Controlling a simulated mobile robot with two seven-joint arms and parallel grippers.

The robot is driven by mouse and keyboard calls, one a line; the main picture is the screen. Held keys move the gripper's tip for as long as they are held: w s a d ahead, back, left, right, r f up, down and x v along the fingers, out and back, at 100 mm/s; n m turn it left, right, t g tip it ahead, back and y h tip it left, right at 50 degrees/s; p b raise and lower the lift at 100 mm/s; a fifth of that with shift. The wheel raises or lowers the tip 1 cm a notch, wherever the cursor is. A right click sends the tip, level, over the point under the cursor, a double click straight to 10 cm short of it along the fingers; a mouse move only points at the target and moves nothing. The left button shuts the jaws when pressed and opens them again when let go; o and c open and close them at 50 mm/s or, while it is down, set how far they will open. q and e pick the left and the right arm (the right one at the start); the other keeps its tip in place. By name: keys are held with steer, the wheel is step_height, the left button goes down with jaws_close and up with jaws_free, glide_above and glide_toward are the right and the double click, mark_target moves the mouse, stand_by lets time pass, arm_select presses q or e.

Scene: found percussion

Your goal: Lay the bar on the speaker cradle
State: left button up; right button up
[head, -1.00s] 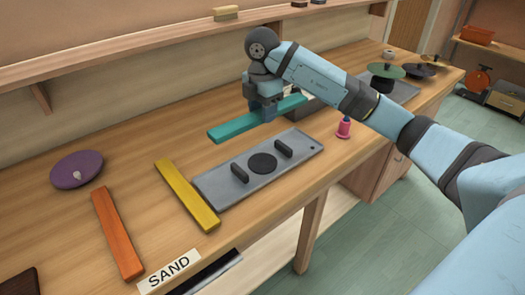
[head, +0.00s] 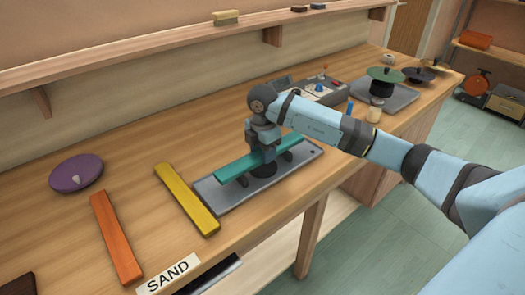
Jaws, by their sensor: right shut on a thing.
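A teal bar (head: 234,168) is held in my right gripper (head: 263,156), which is shut around its middle. The bar lies across the two dark upright supports of the grey speaker cradle (head: 225,199), over its round black speaker (head: 264,171). The bar looks to be at or just above the support tops; I cannot tell if it touches them. The gripper hides the middle of the bar. My left gripper is not in view.
A yellow bar (head: 187,199) lies just left of the cradle, and an orange bar (head: 117,238) further left. A purple disc (head: 76,172) is at the far left. A control box (head: 318,90) and a green disc on a stand (head: 385,74) are behind the arm.

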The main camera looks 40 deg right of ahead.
steer(key=shift+f, duration=0.55)
steer(key=o, duration=1)
steer(key=shift+r, duration=0.1)
step_height(320, 180, up, 13)
steer(key=shift+s, duration=0.1)
